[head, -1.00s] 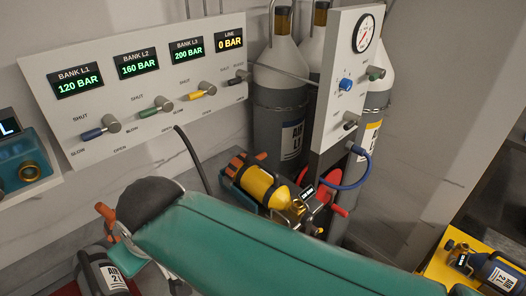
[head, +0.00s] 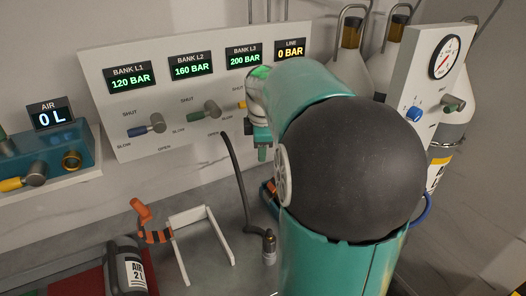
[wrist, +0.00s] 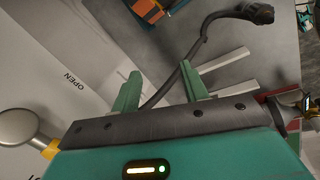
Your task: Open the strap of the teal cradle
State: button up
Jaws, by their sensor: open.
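The teal cradle is mostly hidden behind my arm in the head view; a small piece with an orange part (head: 268,190) shows at the arm's left edge. In the wrist view a teal and orange piece (wrist: 150,10), likely the same cradle, is cut off by the top edge. Whether its strap is closed cannot be told. My gripper (head: 262,152) is in front of the valve panel, above and apart from the cradle.
The valve panel (head: 110,105) stands close behind my gripper; a yellow-collared knob (wrist: 18,127) is near it at left. A black hose (head: 238,180) rises from the bench. The gauge panel (head: 420,80) is right.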

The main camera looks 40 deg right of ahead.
jog(key=s+d+f+n, duration=0.1)
jog(key=d+f+n, duration=0.15)
jog(key=d, duration=0.45)
jog(key=s+d+f+n+y, duration=0.1)
jog(key=s+d+f, duration=0.15)
jog(key=d, duration=0.35)
jog(key=s+d+f+n, duration=0.1)
jog(key=d+f, duration=0.2)
jog(key=d, duration=0.4)
jog(key=w+f, duration=0.1)
jog(key=f, duration=0.3)
jog(key=w+f, duration=0.1)
jog(key=f, duration=0.3)
jog(key=w+f, duration=0.1)
jog(key=f, duration=0.4)
jog(key=shift+d, duration=0.35)
grip_shut()
